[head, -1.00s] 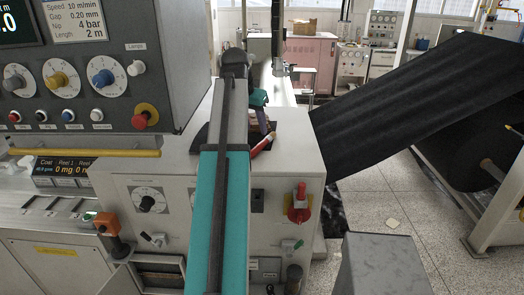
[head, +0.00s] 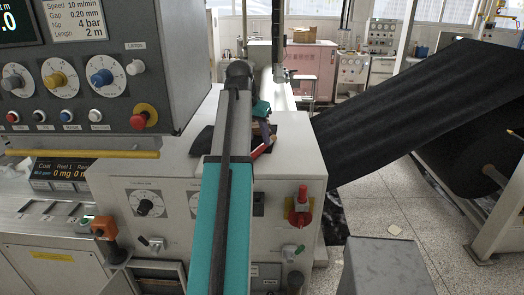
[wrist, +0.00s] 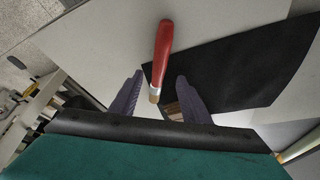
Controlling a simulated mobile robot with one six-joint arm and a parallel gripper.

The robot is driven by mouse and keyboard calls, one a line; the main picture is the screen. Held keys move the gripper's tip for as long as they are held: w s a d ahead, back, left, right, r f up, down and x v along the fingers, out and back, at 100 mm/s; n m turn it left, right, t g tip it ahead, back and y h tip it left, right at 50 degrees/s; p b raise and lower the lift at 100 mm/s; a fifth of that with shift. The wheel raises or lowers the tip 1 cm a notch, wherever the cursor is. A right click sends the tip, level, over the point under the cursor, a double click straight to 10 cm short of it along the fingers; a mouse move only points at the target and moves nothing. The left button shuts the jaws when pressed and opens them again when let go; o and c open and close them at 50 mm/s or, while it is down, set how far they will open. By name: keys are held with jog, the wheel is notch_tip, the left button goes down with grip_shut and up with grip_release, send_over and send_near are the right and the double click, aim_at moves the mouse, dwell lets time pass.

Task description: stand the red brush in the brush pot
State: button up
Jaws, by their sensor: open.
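The red brush (wrist: 162,50) shows in the wrist view, red handle away from me, with a metal ferrule and pale end toward me. In the head view the red brush (head: 262,149) lies slanted on the machine's top, just right of my arm, which hides part of that area. I cannot make out the brush pot in either view.
A black sheet (wrist: 240,65) lies on the pale surface beside the brush. A small brown object (wrist: 174,111) shows between my fingers, partly hidden. In the head view the control box (head: 100,60) stands at the left and a wide black web (head: 420,100) slopes at the right.

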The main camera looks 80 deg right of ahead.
aim_at(261, 146)
jog(key=shift+b+x, duration=1.5)
jog(key=shift+x, duration=0.8)
jog(key=shift+s, duration=0.15)
grip_shut()
